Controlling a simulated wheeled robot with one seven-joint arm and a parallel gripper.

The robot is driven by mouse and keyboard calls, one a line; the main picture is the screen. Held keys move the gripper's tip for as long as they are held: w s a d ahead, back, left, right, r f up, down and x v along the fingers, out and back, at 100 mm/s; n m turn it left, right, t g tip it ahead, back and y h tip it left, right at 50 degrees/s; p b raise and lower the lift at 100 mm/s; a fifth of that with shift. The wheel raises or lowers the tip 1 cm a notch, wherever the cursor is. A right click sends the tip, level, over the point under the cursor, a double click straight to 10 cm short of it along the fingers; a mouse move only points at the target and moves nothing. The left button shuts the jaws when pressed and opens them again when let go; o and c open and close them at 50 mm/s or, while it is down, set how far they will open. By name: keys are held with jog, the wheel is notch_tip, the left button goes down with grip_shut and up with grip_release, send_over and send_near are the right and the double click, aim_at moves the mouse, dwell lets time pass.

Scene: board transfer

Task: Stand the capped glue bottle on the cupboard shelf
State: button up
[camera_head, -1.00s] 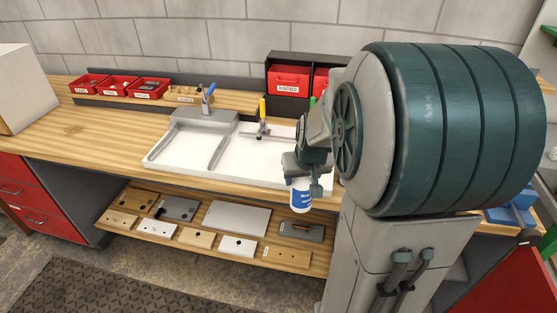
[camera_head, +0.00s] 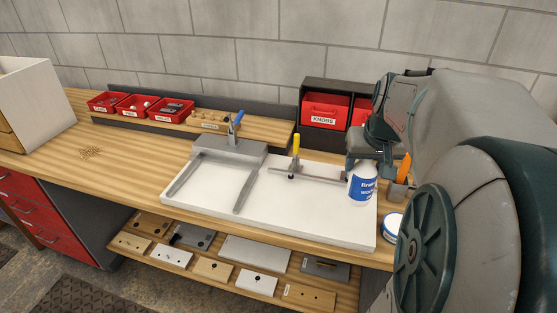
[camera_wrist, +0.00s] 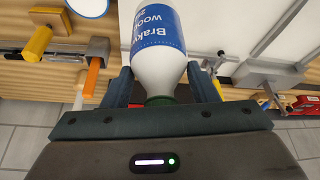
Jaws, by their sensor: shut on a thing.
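The glue bottle (camera_head: 362,185) is white with a blue label and is upright at the right end of the white board fixture. It also shows in the wrist view (camera_wrist: 160,60), where a green part at its neck end is partly hidden between the fingers. My gripper (camera_head: 368,160) is shut on the bottle's upper end from above; its fingers (camera_wrist: 160,88) are on both sides of the neck. Whether the bottle's base touches the white surface cannot be told. A white box-like cabinet (camera_head: 42,105) stands on the bench at far left; whether it is the cupboard is unclear.
The white board (camera_head: 300,215) carries a blue-handled clamp (camera_head: 236,128) and a yellow-handled clamp (camera_head: 296,150). An orange-handled tool (camera_head: 405,167) and a white tub (camera_head: 393,228) are beside the bottle. Red bins (camera_head: 170,110) line the back. The left bench top (camera_head: 120,155) is mostly clear.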

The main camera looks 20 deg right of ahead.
jog(key=w+a+f+p, duration=0.2)
jog(key=w+a+f, duration=0.4)
jog(key=w+f, duration=0.4)
jog(key=shift+w+f+p, duration=0.3)
jog(key=shift+w+f, duration=0.1)
jog(key=shift+f, duration=0.05)
jog(key=shift+f, duration=0.1)
jog(key=shift+f, duration=0.15)
jog(key=o, duration=1.5)
